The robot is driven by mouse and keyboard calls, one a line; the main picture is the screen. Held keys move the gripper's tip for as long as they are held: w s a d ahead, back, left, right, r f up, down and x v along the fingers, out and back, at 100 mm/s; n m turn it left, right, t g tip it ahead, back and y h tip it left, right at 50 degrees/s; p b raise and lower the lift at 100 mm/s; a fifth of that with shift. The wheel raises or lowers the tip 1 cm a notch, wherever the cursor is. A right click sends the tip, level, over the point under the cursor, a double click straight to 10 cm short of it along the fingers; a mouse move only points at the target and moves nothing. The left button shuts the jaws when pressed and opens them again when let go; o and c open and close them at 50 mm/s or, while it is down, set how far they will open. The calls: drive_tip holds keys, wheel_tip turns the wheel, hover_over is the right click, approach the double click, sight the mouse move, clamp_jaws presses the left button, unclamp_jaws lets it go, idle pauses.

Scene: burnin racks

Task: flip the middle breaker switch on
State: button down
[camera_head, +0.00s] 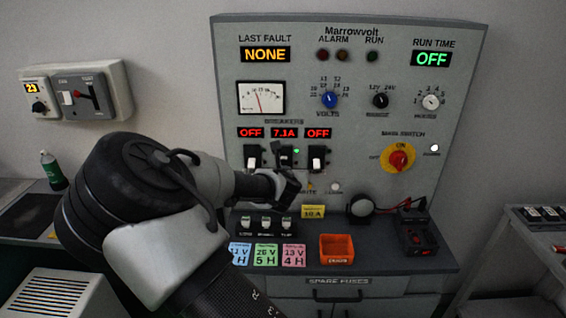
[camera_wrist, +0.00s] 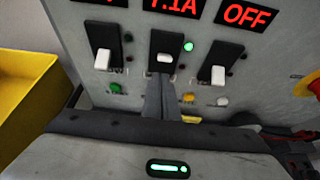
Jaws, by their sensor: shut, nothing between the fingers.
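The middle breaker switch (camera_wrist: 165,58) sits in a black housing under a red display reading 7.1A (camera_head: 284,132), with a lit green lamp (camera_wrist: 188,46) beside it. Its lever looks different from the white levers of the left breaker (camera_wrist: 102,60) and right breaker (camera_wrist: 218,75), which point down under displays; the right display reads OFF, and the left one also reads OFF in the head view (camera_head: 250,132). My gripper (camera_wrist: 167,82) is shut and empty, its fingertips just below the middle switch. I cannot tell whether they touch it. In the head view my gripper (camera_head: 290,180) partly covers the breaker's lower area.
A red-yellow main switch (camera_head: 398,158) is to the right on the panel. The ledge below holds small switches (camera_head: 265,224), coloured cards (camera_head: 266,254), an orange bin (camera_head: 337,248) and a black device with leads (camera_head: 418,238). A yellow box (camera_wrist: 30,90) is at left in the wrist view.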

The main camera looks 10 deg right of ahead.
drive_tip(key=shift+r+p, duration=0.6)
drive_tip(key=shift+r, duration=0.25)
drive_tip(key=shift+f, duration=0.1)
